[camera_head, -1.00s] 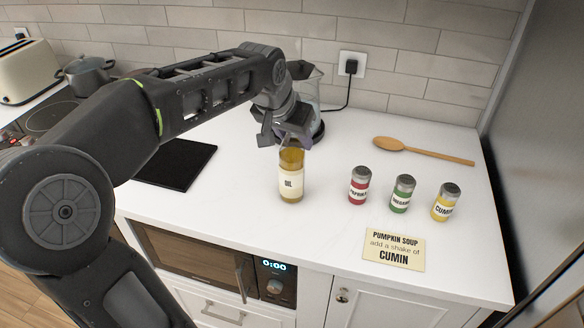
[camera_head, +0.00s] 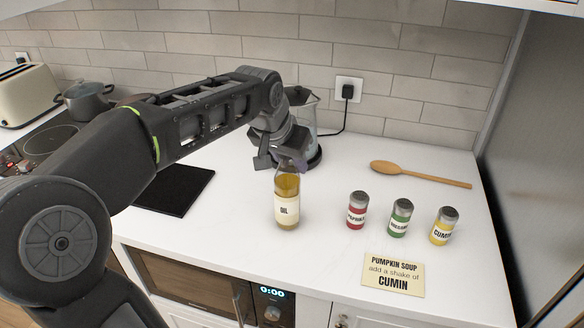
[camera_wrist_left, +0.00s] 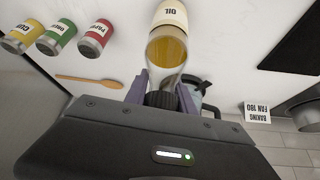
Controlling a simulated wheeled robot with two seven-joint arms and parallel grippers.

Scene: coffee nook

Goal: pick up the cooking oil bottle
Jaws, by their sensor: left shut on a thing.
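The cooking oil bottle (camera_head: 287,210) is clear glass with yellow oil and a cream OIL label. It is upright over the white counter; I cannot tell whether its base touches the counter. My left gripper (camera_head: 289,163) is shut on the bottle's neck from above and behind. In the left wrist view the bottle (camera_wrist_left: 167,50) runs out from between the purple fingers of the gripper (camera_wrist_left: 163,88), which sit on both sides of the neck. My right gripper is not in view.
Red paprika (camera_head: 356,211), green (camera_head: 400,218) and yellow cumin (camera_head: 444,226) shakers stand to the right of the bottle. A pumpkin soup card (camera_head: 393,275) lies in front. A wooden spoon (camera_head: 420,174) lies behind. A glass jug (camera_head: 303,125) stands close behind the gripper. A black board (camera_head: 175,190) lies left.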

